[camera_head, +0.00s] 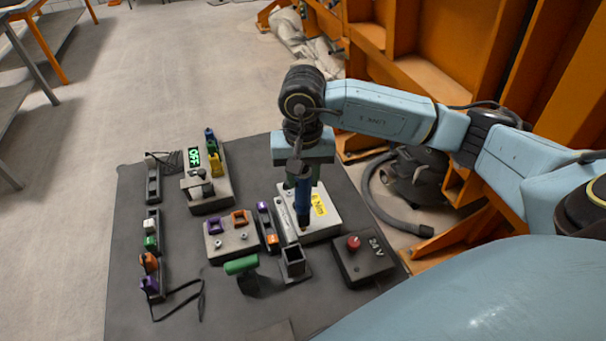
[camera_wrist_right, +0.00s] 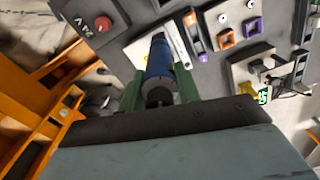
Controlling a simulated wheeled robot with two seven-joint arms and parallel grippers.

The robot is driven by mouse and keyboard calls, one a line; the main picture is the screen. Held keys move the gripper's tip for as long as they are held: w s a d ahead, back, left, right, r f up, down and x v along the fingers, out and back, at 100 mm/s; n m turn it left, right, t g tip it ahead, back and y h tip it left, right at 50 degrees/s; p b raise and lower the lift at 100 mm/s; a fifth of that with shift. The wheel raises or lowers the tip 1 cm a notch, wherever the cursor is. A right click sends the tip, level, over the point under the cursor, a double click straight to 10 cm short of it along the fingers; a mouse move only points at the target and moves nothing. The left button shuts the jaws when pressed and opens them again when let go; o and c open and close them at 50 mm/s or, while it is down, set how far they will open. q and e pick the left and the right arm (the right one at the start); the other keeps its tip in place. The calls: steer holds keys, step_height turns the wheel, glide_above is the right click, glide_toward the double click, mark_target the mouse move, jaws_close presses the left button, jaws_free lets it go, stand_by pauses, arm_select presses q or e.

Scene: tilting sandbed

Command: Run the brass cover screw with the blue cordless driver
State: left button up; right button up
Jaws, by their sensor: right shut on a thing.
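The blue cordless driver (camera_head: 302,195) is held upright, tip down, in my right gripper (camera_head: 302,182). Its lower end is over the pale grey block with a yellow label (camera_head: 328,224). I cannot tell whether the tip touches it. In the right wrist view the driver (camera_wrist_right: 158,60) sits between the two green fingers of the right gripper (camera_wrist_right: 160,90), which are shut on it. The brass cover screw cannot be made out; the driver and gripper cover that spot. My left gripper is not in view.
On the dark mat (camera_head: 135,280) stand an empty square black holder (camera_head: 294,264), a 24 V box (camera_head: 365,265) with a red button, a green-handled part (camera_head: 241,265), a plate with purple and orange pieces (camera_head: 232,247), and a green OFF display (camera_head: 194,157). Orange framing (camera_head: 440,60) rises at right.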

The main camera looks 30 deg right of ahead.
steer(key=shift+f+b, duration=0.1)
steer(key=shift+b, duration=0.25)
steer(key=shift+r+p, duration=0.55)
steer(key=shift+r, duration=0.3)
steer(key=shift+r+p, duration=1.15)
steer(key=shift+r, duration=1.1)
steer(key=shift+f, duration=0.1)
